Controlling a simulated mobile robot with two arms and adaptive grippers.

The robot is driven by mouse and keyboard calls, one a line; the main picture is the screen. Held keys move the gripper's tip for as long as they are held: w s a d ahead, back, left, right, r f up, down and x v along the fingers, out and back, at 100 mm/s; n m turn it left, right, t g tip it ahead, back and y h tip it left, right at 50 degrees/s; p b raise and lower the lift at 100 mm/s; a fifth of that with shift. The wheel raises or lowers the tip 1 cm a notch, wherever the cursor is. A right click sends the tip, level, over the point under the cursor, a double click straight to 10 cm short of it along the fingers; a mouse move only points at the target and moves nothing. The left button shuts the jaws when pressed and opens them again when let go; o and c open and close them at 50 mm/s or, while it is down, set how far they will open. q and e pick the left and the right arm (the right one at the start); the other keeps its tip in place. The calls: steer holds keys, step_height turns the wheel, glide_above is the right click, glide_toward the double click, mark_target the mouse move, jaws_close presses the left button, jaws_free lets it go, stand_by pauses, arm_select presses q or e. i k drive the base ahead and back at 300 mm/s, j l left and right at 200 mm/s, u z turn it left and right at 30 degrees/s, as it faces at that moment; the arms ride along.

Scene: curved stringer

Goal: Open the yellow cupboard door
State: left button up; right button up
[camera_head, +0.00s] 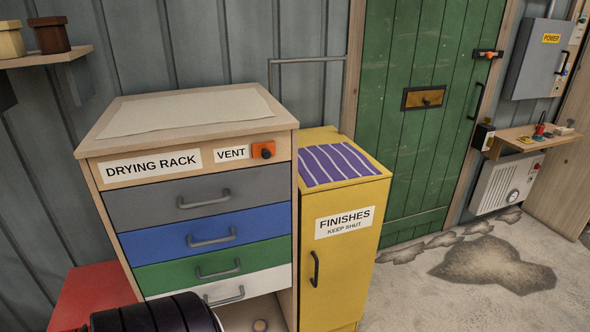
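The yellow cupboard (359,250) stands on the floor to the right of the drying rack. Its front door (343,285) looks shut and bears a "FINISHES KEEP SHUT" label (344,222). A dark vertical bar handle (314,268) sits near the door's left edge, below the label. A purple striped cloth (338,163) lies on the cupboard's top. The cupboard's lowest part is cut off by the frame. Neither of my grippers is in view.
The wooden drying rack (285,145) adjoins the cupboard's left side, its coloured drawers shut. A dark ribbed cylinder (150,318) fills the bottom left; I cannot tell what it is. The green door (420,150) stands behind. Stained concrete floor (410,300) lies open to the right.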

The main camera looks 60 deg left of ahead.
mark_target(340, 227)
steer(key=u, duration=1.45)
